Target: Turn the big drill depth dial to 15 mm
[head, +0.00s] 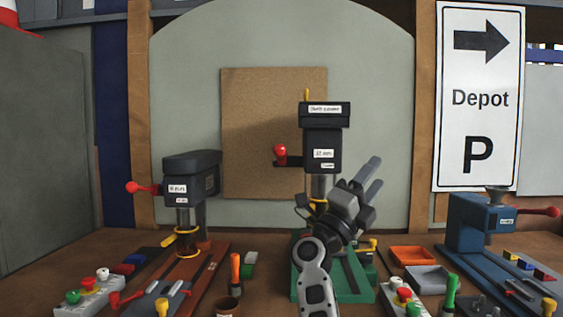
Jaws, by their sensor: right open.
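A tall dark drill press (323,150) with a green base (305,265) stands in the middle of the bench. It looks like the biggest drill. Its head carries white labels too small to read surely, and a red-knobbed lever (281,154) on its left. My right gripper (376,172) is open and empty, in front of this drill's column, its fingers pointing up and right beside the head. I cannot make out a depth dial or its reading; my gripper and wrist hide part of the column and base. My left gripper is out of view.
A smaller dark drill (190,180) stands left and a blue machine (482,220) right. Control boxes with coloured buttons (90,292) sit in front. Orange (411,256) and grey (429,279) trays lie right of the green base.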

